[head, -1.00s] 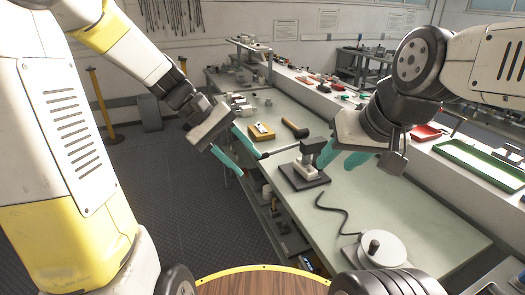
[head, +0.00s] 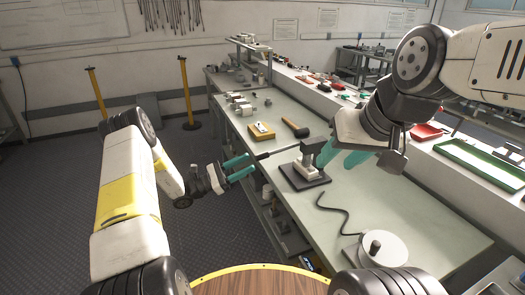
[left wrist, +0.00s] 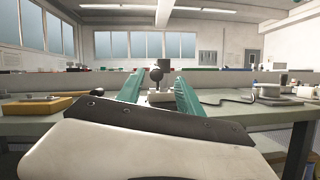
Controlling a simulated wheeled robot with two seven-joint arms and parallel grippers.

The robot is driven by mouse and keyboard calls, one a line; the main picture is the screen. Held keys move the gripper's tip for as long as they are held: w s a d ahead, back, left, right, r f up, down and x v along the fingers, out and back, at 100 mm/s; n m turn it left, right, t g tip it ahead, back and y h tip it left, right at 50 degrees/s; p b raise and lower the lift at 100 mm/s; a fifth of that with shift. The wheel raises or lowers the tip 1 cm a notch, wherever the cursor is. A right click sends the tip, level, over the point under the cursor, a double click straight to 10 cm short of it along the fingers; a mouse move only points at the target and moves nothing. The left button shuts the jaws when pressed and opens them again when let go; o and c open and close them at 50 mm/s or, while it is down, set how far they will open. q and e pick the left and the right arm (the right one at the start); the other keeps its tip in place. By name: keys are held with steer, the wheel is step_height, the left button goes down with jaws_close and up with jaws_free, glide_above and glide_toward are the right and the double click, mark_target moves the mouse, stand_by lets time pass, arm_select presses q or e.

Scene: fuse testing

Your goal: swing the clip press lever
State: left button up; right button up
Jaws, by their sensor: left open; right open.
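The clip press (head: 309,170) stands on a dark base plate on the bench, with a pale block and a dark head. My left gripper (head: 251,162) is open, level, and pointing at the lever's free end. In the left wrist view, the lever's dark round knob (left wrist: 156,75) shows between the two teal fingers, with the press behind it; I see no grip on it. My right gripper (head: 340,155) is open and empty, just right of the press head.
A hammer (head: 296,128) and a yellow-orange block (head: 261,131) lie behind the press. A black curved cord (head: 338,213) and a round white disc with a dark knob (head: 382,250) are in front. A green tray (head: 480,163) is at the right.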

mark_target(262, 154)
arm_select(q)
steer(key=shift+n+t, duration=0.4)
steer(key=x, duration=0.7)
steer(key=shift+w+d+f, duration=0.1)
steer(key=shift+w+f, duration=0.15)
steer(key=shift+w, duration=0.1)
jaws_close()
stand_by(0.8)
